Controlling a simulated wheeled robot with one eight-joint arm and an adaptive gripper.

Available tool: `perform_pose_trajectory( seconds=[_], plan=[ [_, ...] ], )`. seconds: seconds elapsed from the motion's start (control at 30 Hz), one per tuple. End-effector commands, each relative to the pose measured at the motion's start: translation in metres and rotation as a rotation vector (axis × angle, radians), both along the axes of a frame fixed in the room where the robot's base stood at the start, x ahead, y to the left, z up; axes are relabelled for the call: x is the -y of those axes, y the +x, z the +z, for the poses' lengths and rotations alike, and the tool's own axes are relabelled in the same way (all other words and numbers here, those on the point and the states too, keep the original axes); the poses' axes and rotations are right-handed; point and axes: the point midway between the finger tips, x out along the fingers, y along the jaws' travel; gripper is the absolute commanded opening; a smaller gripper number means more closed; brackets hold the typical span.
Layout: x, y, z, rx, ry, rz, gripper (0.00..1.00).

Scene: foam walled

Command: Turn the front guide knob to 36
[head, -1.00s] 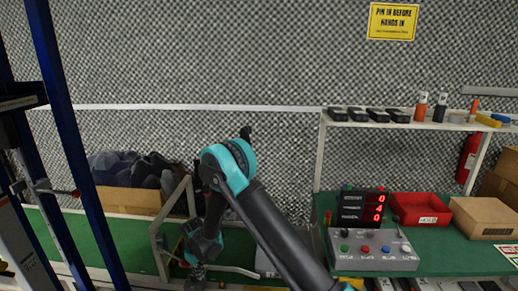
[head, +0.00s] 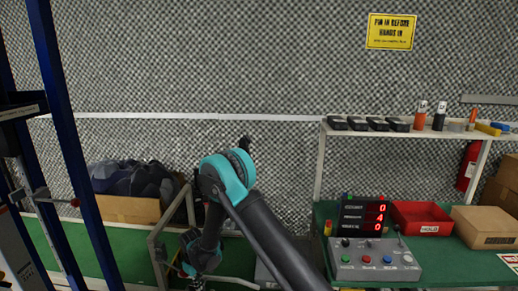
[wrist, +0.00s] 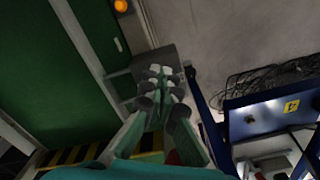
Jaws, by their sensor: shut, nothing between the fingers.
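I cannot pick out the front guide knob for sure in either view. My gripper (wrist: 160,78) shows in the wrist view with its grey fingers drawn together and nothing between them. It points towards a dark grey block by a pale frame and floor. In the head view my arm reaches down left of the control box, and the gripper is at or below the bottom edge.
A control box (head: 375,262) with coloured buttons stands before the display. A red bin (head: 420,217) and a cardboard box (head: 485,226) are to its right. Blue posts (head: 62,130) stand at left. A grey frame (head: 158,250) is close to my arm. The wrist view shows loose black cables (wrist: 265,80).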

Motion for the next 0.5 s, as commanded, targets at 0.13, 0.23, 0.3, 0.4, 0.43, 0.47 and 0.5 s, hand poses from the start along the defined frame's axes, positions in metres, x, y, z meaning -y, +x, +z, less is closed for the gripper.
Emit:
perform_pose_trajectory(
  seconds=[0.13, 0.23, 0.3, 0.4, 0.43, 0.47, 0.5],
  plan=[
    [-0.001, -0.004, 0.0, 0.0, 0.0, 0.0, 0.0],
    [-0.003, -0.007, 0.0, -0.001, -0.001, 0.001, 0.0],
    [-0.004, -0.008, 0.0, -0.001, -0.001, 0.001, 0.0],
    [-0.006, -0.01, 0.0, -0.001, -0.001, 0.002, 0.0],
    [-0.006, -0.011, 0.0, -0.001, -0.001, 0.002, 0.0],
    [-0.007, -0.011, 0.0, -0.001, -0.001, 0.002, 0.0],
    [-0.007, -0.012, 0.0, -0.001, -0.001, 0.002, 0.0]
  ],
)
